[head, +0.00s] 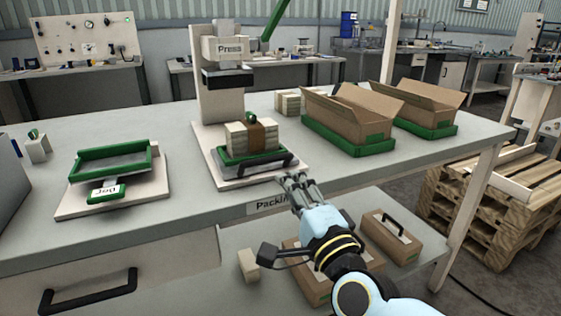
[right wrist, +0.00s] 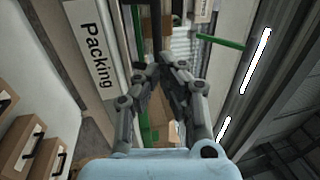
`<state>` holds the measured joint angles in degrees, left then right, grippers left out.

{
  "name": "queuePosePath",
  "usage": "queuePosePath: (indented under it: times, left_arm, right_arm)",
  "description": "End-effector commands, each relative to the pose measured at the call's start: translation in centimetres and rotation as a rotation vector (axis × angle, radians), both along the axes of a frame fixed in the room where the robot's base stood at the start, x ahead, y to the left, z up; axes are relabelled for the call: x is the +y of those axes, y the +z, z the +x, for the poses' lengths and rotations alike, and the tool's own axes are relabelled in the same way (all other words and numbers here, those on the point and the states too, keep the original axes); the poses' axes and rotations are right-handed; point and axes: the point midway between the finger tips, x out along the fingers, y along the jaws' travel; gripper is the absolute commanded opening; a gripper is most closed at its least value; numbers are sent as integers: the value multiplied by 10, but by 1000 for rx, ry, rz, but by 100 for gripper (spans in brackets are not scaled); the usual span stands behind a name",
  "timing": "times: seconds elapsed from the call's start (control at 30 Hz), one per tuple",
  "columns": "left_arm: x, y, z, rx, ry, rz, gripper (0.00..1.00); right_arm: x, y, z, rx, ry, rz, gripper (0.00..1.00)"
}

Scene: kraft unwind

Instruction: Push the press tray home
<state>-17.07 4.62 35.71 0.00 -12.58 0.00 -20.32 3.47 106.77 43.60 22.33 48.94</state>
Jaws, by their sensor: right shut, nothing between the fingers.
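The press (head: 222,75) stands on the packing table with a pale base plate. A bundle of pale blocks with a brown band (head: 258,134) rests in the tray. My right gripper (head: 293,180) is shut and empty at the table's front edge, just right of and nearer than the tray handle, apart from it. In the right wrist view its fingers (right wrist: 160,75) point toward the table. My left gripper is not in view.
A green jig frame (head: 112,158) on a pale board lies left of the press. Two open cartons in green trays (head: 350,143) stand to the right. A shelf below holds boxes (head: 392,237). The "Packing" label (right wrist: 97,55) marks the table's front edge.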

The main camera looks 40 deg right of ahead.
Motion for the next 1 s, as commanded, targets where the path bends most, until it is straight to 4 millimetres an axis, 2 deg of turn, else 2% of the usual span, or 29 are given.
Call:
queuePosePath:
  times: [0.1,0.23,0.4,0.77,1.0]
  left_arm:
    - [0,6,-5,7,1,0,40]
    - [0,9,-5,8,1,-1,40]
    - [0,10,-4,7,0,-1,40]
    - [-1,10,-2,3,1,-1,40]
    - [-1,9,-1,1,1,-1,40]
  right_arm:
    - [-5,6,22,-1,0,0,0]
    - [-9,8,37,0,1,-1,0]
    - [-11,9,47,1,1,-1,0]
    - [-12,9,49,1,0,-1,0]
    - [-20,9,85,-1,0,0,0]
